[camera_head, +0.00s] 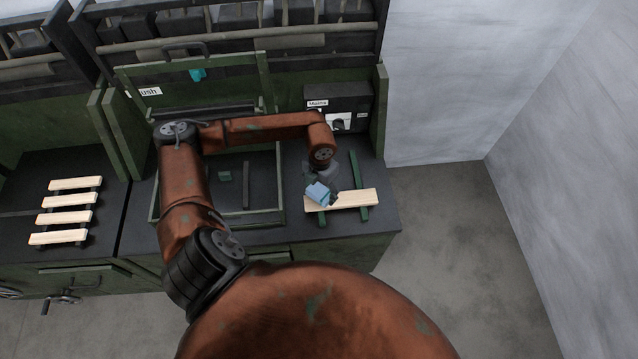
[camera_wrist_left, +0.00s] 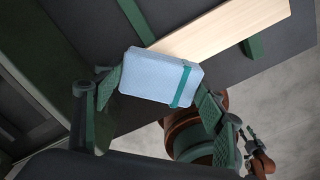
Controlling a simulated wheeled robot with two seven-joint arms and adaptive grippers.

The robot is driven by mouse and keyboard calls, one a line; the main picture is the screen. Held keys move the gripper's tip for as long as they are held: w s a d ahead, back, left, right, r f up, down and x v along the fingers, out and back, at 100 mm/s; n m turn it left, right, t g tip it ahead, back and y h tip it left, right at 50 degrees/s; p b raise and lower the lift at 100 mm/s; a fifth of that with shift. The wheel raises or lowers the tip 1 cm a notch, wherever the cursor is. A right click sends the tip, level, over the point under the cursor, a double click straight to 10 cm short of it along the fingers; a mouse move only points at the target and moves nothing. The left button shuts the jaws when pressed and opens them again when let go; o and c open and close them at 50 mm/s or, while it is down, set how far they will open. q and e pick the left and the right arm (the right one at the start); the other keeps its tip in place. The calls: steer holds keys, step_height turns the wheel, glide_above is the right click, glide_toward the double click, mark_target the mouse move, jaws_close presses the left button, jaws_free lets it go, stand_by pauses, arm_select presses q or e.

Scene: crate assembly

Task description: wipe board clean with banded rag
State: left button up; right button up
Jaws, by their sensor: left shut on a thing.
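The board (camera_head: 355,198) is a pale wooden plank lying across two green rails at the right end of the bench. It also shows in the left wrist view (camera_wrist_left: 225,28), running up to the right. The rag (camera_wrist_left: 155,76) is a light blue block-like pad with a teal band. In the head view the rag (camera_head: 318,192) is at the left end of the board. My left gripper (camera_wrist_left: 160,88) is shut on the rag, with one green finger at each side. The rag overlaps the board's edge in view; I cannot tell if they touch.
Green rails (camera_head: 354,163) support the board. A green-framed tray (camera_head: 282,190) lies left of it. A dark box labelled Mains (camera_head: 350,97) stands behind. A slatted wooden rack (camera_head: 65,218) lies on the left bench. Floor right of the bench is clear.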

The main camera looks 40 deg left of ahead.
arm_select(q)
steer(key=shift+r+p, duration=1)
steer(key=shift+r, duration=1.05)
